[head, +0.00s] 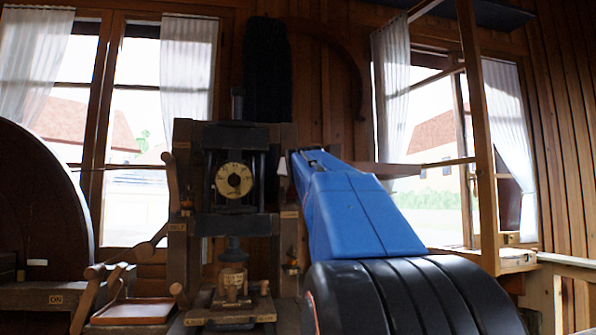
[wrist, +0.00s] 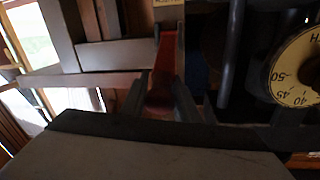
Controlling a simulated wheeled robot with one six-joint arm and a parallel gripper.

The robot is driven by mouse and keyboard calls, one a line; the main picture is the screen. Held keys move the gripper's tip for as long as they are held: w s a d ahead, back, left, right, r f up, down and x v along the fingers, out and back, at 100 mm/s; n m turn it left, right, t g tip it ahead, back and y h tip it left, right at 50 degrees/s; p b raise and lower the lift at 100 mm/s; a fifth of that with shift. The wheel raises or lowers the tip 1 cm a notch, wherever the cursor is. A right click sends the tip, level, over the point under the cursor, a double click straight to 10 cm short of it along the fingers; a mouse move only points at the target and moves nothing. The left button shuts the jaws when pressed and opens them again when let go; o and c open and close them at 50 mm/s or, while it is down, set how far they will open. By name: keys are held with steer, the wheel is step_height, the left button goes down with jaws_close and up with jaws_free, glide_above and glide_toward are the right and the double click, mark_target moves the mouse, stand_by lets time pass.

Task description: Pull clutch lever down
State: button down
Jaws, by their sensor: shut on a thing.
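In the wrist view my gripper (wrist: 160,100) has its two dark fingers closed on either side of a dark red-brown lever (wrist: 166,55). I take this to be the clutch lever; its label is cut off at the top edge. The lever's end lies between the fingers. In the head view my blue arm reaches toward the right side of the wooden machine (head: 190,255). It hides my gripper and the lever there.
A round dial (head: 234,180) sits in the middle of the machine and also shows in the wrist view (wrist: 297,75). Dark upright rods (wrist: 232,55) stand beside the lever. Several wooden handles (head: 172,178) stick out at the left, near a reddish tray (head: 133,312) and a large dark wheel (head: 40,195).

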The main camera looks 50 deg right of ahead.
steer(key=shift+s+a+f, duration=0.2)
steer(key=shift+s+f, duration=0.1)
steer(key=shift+f, duration=0.5)
steer(key=shift+s+a+f, duration=0.15)
steer(key=shift+s+f, duration=0.1)
steer(key=shift+f, duration=0.5)
stand_by(0.5)
steer(key=c, duration=1.4)
jaws_free()
steer(key=shift+s, duration=0.1)
steer(key=v, duration=1.7)
steer(key=shift+s+a, duration=0.1)
steer(key=shift+a, duration=0.05)
